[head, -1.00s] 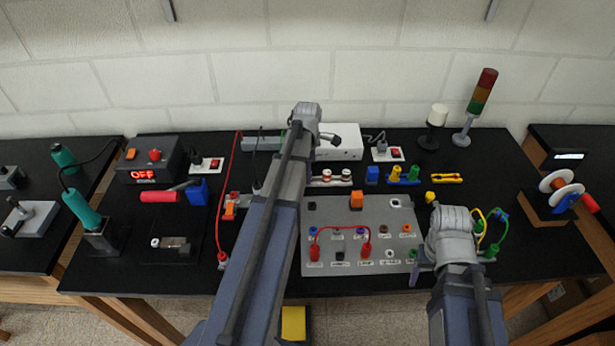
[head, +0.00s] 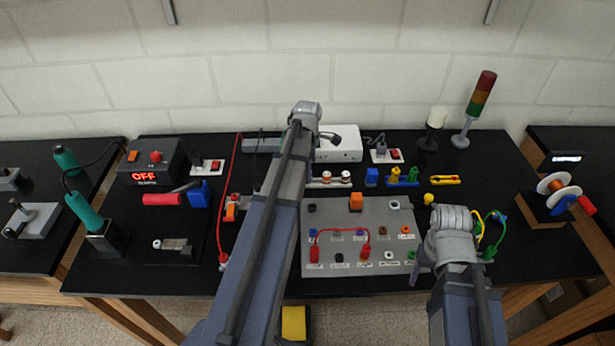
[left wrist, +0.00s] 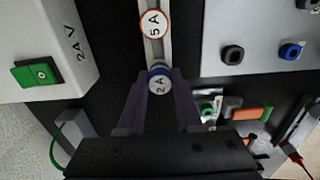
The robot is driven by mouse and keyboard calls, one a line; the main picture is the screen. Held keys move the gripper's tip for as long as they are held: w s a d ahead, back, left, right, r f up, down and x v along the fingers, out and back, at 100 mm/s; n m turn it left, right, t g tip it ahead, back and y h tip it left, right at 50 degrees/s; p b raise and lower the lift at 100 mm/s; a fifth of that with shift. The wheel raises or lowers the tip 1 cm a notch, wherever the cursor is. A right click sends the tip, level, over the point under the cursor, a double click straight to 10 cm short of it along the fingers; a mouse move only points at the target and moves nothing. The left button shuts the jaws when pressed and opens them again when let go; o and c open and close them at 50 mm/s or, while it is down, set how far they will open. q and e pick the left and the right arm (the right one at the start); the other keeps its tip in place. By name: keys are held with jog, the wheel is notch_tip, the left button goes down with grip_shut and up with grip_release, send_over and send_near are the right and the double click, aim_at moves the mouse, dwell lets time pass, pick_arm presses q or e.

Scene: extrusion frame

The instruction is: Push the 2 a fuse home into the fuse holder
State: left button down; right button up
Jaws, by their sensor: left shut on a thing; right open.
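The 2 A fuse (left wrist: 159,82), with a blue ring and a white cap, is between the fingers of my left gripper (left wrist: 160,92), which is shut on it. It is close to the end of a pale rail where a red-ringed 5 A fuse (left wrist: 154,24) stands. I cannot tell if the 2 A fuse touches the rail. In the head view my left arm hides the gripper and this fuse. I cannot make out the fuse holder for certain; a grey piece with an orange part (head: 231,208) lies left of my arm. My right gripper (head: 448,255) is open over the front right of the grey panel.
The grey panel (head: 335,215) carries sockets and a red lead. A white box (head: 340,145) marked 24V, with a green switch (left wrist: 35,73), stands behind the rail. A red cable (head: 228,190) runs left of my arm. Bare black bench shows at the right (head: 545,255).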

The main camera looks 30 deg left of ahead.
pick_arm(q)
jog(key=shift+r+p, duration=2.25)
jog(key=shift+r, duration=0.15)
pick_arm(e)
notch_tip(320, 180, up, 5)
jog(key=shift+f, duration=0.1)
